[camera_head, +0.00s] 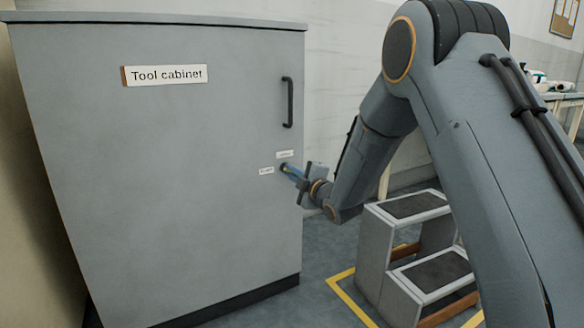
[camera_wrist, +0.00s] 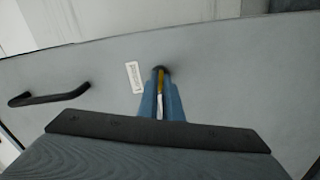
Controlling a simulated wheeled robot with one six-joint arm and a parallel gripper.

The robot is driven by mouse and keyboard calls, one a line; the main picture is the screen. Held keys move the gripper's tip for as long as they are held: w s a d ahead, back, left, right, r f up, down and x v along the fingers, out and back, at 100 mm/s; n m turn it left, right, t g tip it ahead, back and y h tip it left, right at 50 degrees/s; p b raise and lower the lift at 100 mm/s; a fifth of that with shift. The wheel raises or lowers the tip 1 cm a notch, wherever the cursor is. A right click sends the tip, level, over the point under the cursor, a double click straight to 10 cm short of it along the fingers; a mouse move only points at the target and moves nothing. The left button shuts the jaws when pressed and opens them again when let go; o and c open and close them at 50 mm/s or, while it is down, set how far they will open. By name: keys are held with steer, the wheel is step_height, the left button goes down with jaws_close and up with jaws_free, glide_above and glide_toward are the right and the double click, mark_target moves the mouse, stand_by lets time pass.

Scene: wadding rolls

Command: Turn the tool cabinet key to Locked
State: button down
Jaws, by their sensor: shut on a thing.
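The grey tool cabinet (camera_head: 150,190) stands at the left in the head view, its door shut and a "Tool cabinet" sign near the top. Its lock sits low on the right of the door, with two small white labels, one above (camera_head: 285,154) and one to the left (camera_head: 266,170), too small to read. My gripper (camera_head: 291,173) is at the lock. In the wrist view, my gripper's blue fingers (camera_wrist: 162,108) are shut on a narrow yellowish key (camera_wrist: 160,88) at the dark round lock. The key's turn angle is unclear.
A black door handle (camera_head: 287,102) is above the lock; it also shows in the wrist view (camera_wrist: 48,95). A grey step stool (camera_head: 374,245) stands on the floor right of the cabinet, by yellow floor tape (camera_head: 345,300). A bench (camera_head: 566,97) is at the far right.

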steer(key=shift+m+p, duration=5.7)
steer(key=shift+m, duration=1.6)
steer(key=c, duration=1.9)
jaws_free()
steer(key=shift+c, duration=0.2)
steer(key=shift+s+d, duration=0.1)
